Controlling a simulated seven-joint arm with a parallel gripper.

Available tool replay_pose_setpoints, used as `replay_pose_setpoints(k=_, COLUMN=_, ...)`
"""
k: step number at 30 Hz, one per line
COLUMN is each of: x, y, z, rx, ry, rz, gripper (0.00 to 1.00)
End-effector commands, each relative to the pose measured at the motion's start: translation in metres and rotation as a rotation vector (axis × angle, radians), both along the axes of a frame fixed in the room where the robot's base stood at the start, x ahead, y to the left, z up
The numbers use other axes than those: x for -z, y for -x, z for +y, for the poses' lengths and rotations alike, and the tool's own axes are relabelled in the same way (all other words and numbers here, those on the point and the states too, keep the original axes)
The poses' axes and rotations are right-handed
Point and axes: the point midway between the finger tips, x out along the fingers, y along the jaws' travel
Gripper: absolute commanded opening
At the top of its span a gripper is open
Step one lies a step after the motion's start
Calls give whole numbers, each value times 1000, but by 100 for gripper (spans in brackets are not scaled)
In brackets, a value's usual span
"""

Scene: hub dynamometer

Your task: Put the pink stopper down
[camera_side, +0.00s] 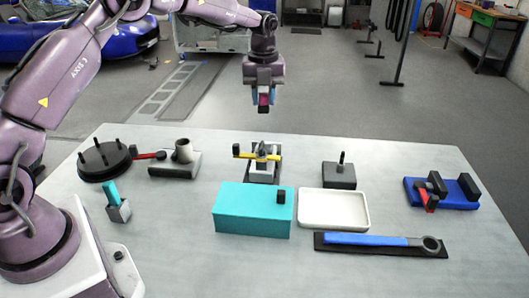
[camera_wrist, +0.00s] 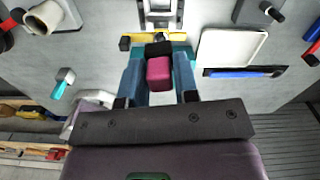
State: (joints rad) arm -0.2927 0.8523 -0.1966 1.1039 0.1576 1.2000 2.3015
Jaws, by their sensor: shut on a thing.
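The pink stopper (camera_side: 264,100) is held between the blue fingers of my gripper (camera_side: 264,96), high above the table near its back edge in the side view. In the wrist view the stopper (camera_wrist: 159,74) shows as a pink block with a dark end, between the two fingers of my gripper (camera_wrist: 159,80). My gripper is shut on it. Nothing under the stopper touches it in the side view.
Below stand a grey fixture with a yellow handle (camera_side: 244,155), a teal box (camera_side: 240,212), a white tray (camera_side: 334,222) and a dark pegged block (camera_side: 339,176). A blue wrench (camera_side: 365,240) lies in front. A black pegged disc (camera_side: 103,163) and a blue-based clamp (camera_side: 464,204) stand outward.

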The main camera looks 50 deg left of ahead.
Motion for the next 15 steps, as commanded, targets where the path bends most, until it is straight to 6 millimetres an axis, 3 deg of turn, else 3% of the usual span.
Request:
replay_pose_setpoints(k=4, x=2, y=-10, z=8, rx=173, ry=1, rz=0, gripper=2)
replay_pose_setpoints(k=6, x=23, y=-8, z=6, rx=164, ry=1, rz=7, gripper=2)
replay_pose_setpoints(k=15, x=65, y=-8, z=7, rx=161, ry=0, rz=3, gripper=2)
